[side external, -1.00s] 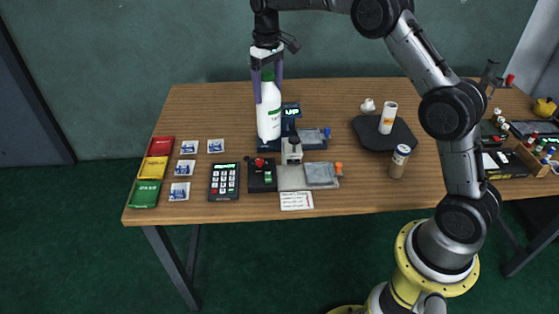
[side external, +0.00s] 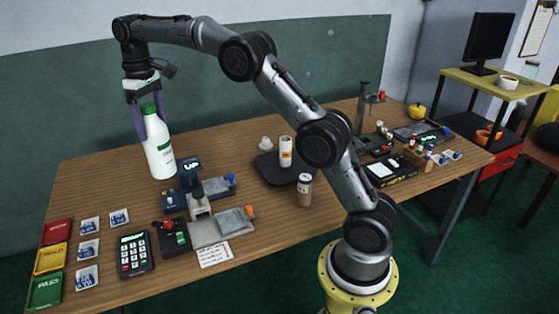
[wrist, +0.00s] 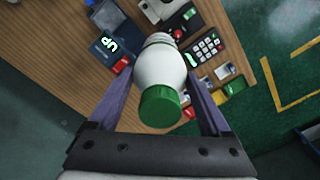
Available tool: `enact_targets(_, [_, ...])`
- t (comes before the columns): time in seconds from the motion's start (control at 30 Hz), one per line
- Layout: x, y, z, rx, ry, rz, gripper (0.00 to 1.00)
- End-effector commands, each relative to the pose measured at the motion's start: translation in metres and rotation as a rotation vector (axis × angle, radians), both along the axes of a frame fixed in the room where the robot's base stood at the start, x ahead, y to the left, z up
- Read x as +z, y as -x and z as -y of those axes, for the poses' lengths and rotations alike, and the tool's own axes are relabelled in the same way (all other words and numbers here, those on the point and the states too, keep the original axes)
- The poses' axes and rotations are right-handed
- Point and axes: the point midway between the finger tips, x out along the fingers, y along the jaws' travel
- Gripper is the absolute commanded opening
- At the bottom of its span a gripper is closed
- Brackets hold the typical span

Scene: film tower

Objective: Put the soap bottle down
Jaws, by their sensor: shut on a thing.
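The soap bottle (side external: 159,155) is white with a green cap and stands about upright at the back left of the wooden table (side external: 95,185). My gripper (side external: 152,126) is above it, with its purple fingers shut on the bottle's upper body. In the wrist view the bottle (wrist: 160,68) lies between the two fingers, its green cap towards the camera. The bottle's base is at or just above the tabletop; I cannot tell if it touches.
A device with a lit "UP" display (side external: 190,170) is close to the bottle's right. A keypad (side external: 135,253), red, yellow and green cards (side external: 50,258) and several small packets (side external: 88,250) lie in front. A dark tray (side external: 270,170) is further right. Bare table surrounds the bottle's left.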

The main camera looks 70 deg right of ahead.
Motion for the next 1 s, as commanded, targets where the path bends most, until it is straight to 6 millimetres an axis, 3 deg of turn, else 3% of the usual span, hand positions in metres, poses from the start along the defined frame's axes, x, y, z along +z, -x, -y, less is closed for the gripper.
enact_targets(0.37, [0.004, 0.042, 0.073, 0.078, 0.002, 0.002, 0.0])
enact_targets(0.47, [0.004, 0.063, 0.099, 0.112, 0.003, 0.001, 0.0])
enact_targets(0.7, [0.003, 0.133, 0.161, 0.219, 0.003, 0.0, 0.0])
enact_targets(1.0, [0.0, 0.186, 0.191, 0.3, 0.004, 0.0, 0.0])
